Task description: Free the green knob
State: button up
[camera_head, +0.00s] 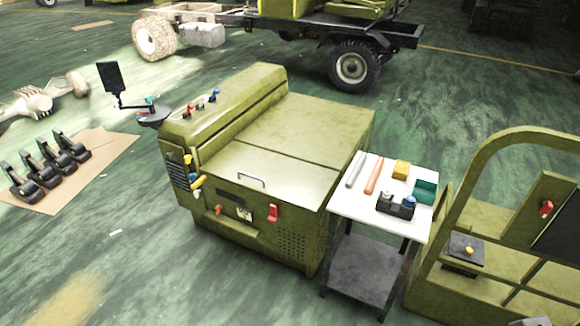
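I cannot make out a green knob for certain. A small teal-green spot (151,99) shows beside a dark round dish at the left end of the olive machine (290,135); it is too small to tell what it is. Red (191,108) and blue (215,93) controls stand on the machine's sloped top panel. A yellow handle (198,182) and a red switch (272,212) are on its front. A teal box (425,191) lies on the white-topped cart (345,205). My gripper is not in view.
The cart also holds a grey rod (356,169), an orange rod (374,176), a yellow block (401,169) and a black holder (395,205). A curved olive frame (450,190) stands close on the right. Green floor (150,250) is open at front left.

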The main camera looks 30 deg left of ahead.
aim_at(149, 99)
jog(key=u, duration=1.95)
